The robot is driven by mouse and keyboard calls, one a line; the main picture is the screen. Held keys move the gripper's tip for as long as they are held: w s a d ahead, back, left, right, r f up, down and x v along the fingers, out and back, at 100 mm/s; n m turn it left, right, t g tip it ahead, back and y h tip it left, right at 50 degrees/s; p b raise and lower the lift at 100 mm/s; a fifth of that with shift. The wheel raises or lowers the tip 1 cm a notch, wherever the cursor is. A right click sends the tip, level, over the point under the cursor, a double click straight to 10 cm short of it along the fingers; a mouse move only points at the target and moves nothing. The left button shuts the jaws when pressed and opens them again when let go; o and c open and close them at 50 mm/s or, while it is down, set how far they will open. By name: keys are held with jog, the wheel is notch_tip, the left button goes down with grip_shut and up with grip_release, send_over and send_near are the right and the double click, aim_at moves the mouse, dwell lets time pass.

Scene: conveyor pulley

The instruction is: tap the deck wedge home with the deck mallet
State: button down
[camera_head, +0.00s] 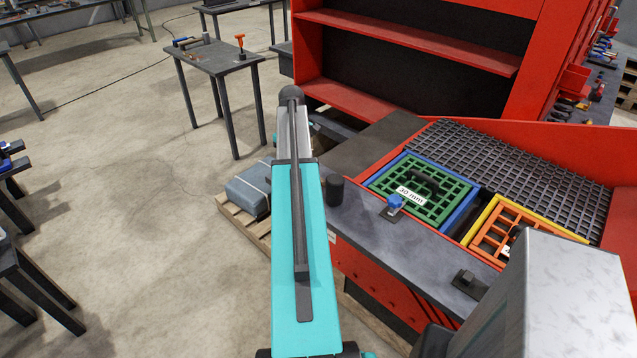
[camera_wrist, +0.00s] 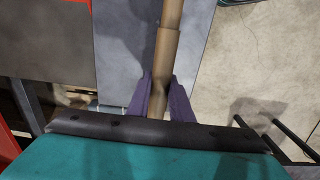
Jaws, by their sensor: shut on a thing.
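My gripper (camera_wrist: 160,92) shows in the wrist view, its purple fingers shut on a brown, round handle (camera_wrist: 168,42), apparently the deck mallet's. The handle runs out of the top of that view, so its head is hidden there. In the head view my arm hides the gripper. A black cylinder (camera_head: 335,190) shows beside my arm at the deck ledge's left corner; I cannot tell if it is the mallet head. A small blue piece (camera_head: 394,203) sits on a dark base on the ledge. A dark block (camera_head: 468,281) sits farther right. I cannot tell which is the deck wedge.
The grey ledge (camera_head: 365,225) fronts the red machine. Behind it lie a green screen panel (camera_head: 445,205) in a blue frame, an orange panel (camera_head: 490,238) in a yellow frame, and dark mesh (camera_head: 520,165). A tool table (camera_head: 215,60) stands back left.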

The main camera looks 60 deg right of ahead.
jog(key=shift+r+p, duration=1.7)
jog(key=shift+r, duration=1.2)
jog(key=shift+s, duration=0.1)
jog(key=s+a+r+p, duration=0.7)
jog(key=s+a+r, duration=0.1)
jog(key=a+r, duration=0.4)
jog(key=shift+s+a+p, duration=0.2)
jog(key=shift+s+p, duration=0.05)
jog(key=shift+p, duration=0.15)
dwell(1.0)
jog(key=shift+w, duration=0.1)
dwell(0.5)
